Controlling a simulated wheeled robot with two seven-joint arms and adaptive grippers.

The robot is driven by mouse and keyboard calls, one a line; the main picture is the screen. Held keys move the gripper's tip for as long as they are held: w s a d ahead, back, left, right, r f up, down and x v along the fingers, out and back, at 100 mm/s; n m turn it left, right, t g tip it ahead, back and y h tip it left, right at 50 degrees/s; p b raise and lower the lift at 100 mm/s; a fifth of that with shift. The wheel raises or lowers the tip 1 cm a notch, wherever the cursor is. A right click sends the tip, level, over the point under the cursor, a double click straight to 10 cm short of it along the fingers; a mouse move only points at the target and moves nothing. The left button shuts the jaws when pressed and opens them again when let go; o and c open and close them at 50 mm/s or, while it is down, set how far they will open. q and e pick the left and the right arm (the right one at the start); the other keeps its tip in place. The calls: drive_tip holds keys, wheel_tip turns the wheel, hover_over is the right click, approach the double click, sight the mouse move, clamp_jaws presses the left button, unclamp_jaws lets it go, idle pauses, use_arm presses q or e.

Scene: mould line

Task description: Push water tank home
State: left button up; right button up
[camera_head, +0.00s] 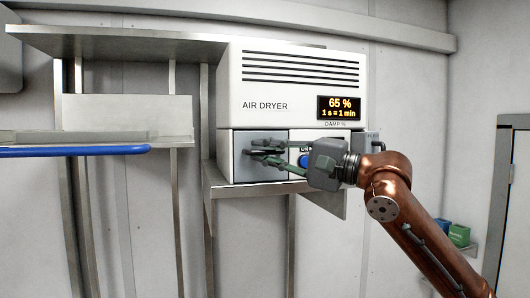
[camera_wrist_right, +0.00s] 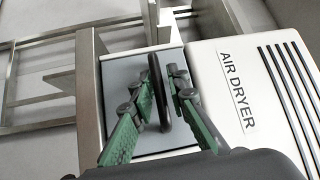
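The air dryer (camera_head: 290,85) is a white box on a wall shelf. The water tank (camera_head: 240,168) is the grey-fronted drawer at its lower left, with a dark loop handle (camera_wrist_right: 158,85). Its front looks about level with the dryer's face; any small gap is hard to tell. My right gripper (camera_head: 258,152) reaches in from the right. The gripper partly covers the blue button (camera_head: 304,161). My left gripper is not in view.
The dryer's display (camera_head: 339,107) reads 65 %. A metal shelf (camera_head: 120,42) and a blue-edged surface (camera_head: 75,151) stand at the left. Small green (camera_head: 459,235) and blue containers sit at the lower right, near a door (camera_head: 515,205).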

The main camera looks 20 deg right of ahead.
drive_tip(key=shift+f, duration=0.1)
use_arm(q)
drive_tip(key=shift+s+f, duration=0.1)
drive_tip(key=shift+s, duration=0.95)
use_arm(e)
drive_tip(key=v, duration=1.2)
